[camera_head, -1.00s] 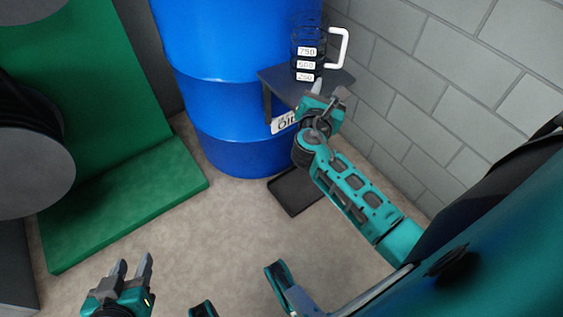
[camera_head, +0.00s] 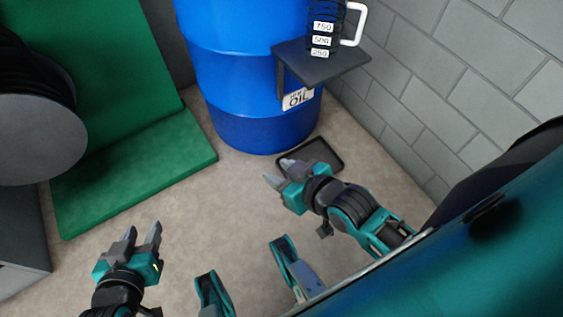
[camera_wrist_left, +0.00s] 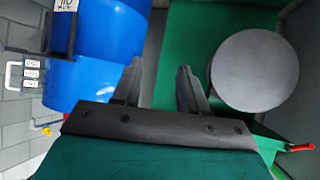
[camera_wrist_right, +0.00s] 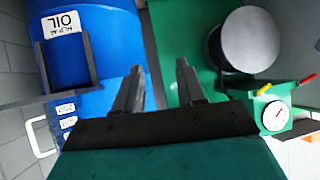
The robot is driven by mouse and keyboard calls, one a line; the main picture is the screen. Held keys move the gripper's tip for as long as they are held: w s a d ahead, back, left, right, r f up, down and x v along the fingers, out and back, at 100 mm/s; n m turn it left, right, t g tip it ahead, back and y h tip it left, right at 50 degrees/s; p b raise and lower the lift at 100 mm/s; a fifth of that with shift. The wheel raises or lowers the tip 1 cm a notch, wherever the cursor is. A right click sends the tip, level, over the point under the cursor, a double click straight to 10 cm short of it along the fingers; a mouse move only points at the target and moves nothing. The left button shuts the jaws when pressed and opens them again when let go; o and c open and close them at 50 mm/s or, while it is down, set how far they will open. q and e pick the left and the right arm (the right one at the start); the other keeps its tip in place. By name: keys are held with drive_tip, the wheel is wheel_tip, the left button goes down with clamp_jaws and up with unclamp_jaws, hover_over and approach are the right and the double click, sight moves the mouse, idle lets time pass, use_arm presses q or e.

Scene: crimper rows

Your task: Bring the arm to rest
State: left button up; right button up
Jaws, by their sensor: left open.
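My right gripper (camera_head: 278,171) is in the middle of the head view, out over the floor and below the small shelf. In the right wrist view its two fingers (camera_wrist_right: 158,88) stand apart with nothing between them. My left gripper (camera_head: 142,231) is at the lower left of the head view. Its fingers (camera_wrist_left: 160,82) are also apart and empty in the left wrist view. Both grippers are clear of the things around them in the head view.
A measuring jug (camera_head: 322,42) with a white handle stands on a dark shelf (camera_head: 330,68) by a blue oil drum (camera_head: 240,75). A dark tray (camera_head: 325,153) lies on the floor. A green stand with a grey reel (camera_head: 35,125) is left. Block wall right; open floor (camera_head: 200,205) between.

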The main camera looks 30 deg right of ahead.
use_arm(q)
drive_tip(key=s+a+r+y+p, duration=0.1)
drive_tip(key=a+r+p, duration=0.2)
drive_tip(key=r+p, duration=0.8)
drive_tip(key=p, duration=0.5)
drive_tip(key=shift+s+a+r, duration=0.15)
drive_tip(key=shift+s+r, duration=0.05)
drive_tip(key=shift+s, duration=0.1)
use_arm(e)
drive_tip(key=s+d+r, duration=0.1)
drive_tip(key=d+r, duration=0.2)
drive_tip(key=r, duration=0.8)
drive_tip(key=shift+s+r+h, duration=0.2)
drive_tip(key=shift+h, duration=0.2)
use_arm(q)
drive_tip(key=shift+d, duration=0.2)
drive_tip(key=shift+w+r, duration=0.1)
drive_tip(key=shift+w, duration=0.05)
